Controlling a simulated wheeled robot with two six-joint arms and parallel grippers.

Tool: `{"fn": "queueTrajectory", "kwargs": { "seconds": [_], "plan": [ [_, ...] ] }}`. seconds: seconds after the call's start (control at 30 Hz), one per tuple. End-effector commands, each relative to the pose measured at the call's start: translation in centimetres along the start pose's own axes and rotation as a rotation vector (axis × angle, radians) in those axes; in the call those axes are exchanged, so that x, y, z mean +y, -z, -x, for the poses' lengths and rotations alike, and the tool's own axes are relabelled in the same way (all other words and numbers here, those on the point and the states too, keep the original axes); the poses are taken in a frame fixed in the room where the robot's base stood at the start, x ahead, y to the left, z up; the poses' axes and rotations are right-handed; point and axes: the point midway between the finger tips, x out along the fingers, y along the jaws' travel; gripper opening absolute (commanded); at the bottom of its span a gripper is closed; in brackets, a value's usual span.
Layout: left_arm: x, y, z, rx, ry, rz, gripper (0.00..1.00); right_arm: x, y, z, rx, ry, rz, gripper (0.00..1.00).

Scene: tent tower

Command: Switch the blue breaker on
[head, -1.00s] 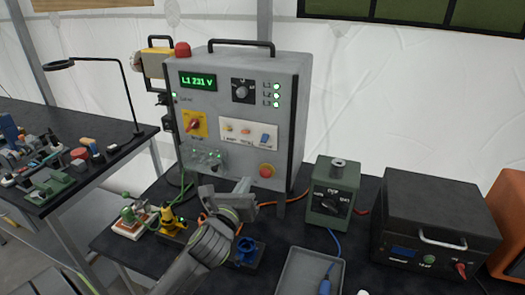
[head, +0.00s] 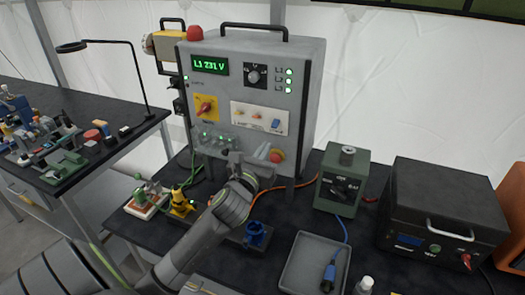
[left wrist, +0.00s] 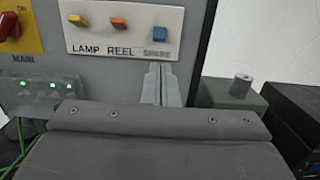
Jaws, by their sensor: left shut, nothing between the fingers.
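The blue breaker (head: 275,124) is the rightmost of three small levers on a white label plate (head: 258,118) on the grey power cabinet. In the left wrist view the blue breaker (left wrist: 159,34) sits lower on the plate than the yellow lever (left wrist: 77,20) and the orange lever (left wrist: 118,23). My left gripper (head: 265,150) is shut and empty in front of the cabinet, below the plate. In the left wrist view its fingertips (left wrist: 160,66) point up just below the blue breaker; I cannot tell whether they touch the panel. My right gripper is not in view.
A red-and-yellow main switch (head: 205,106) is left of the plate. A red stop button (head: 277,155) is close by the fingers. A green box (head: 341,181), a grey tray (head: 290,277) and a black case (head: 440,200) stand to the right. Colored plugs stand in front.

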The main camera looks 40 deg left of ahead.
Motion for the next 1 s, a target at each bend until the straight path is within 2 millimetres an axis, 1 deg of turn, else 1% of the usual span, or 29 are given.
{"fn": "queueTrajectory", "kwargs": {
  "seconds": [0.03,0.2,0.4,0.57,1.0],
  "plan": [
    [0.0,-0.3,-1.0,0.000,-0.001,0.000,0.00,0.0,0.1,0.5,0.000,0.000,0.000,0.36],
    [0.0,-0.2,-3.8,0.000,-0.001,-0.001,0.00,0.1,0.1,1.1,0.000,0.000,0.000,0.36],
    [0.0,-0.1,-5.9,0.001,-0.001,0.000,0.00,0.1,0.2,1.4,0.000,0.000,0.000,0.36],
    [0.0,-0.1,-6.6,0.000,0.000,0.000,0.00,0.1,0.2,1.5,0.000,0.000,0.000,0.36],
    [0.0,0.0,-6.8,0.001,0.000,0.001,0.00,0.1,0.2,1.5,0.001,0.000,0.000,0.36]
  ]
}}
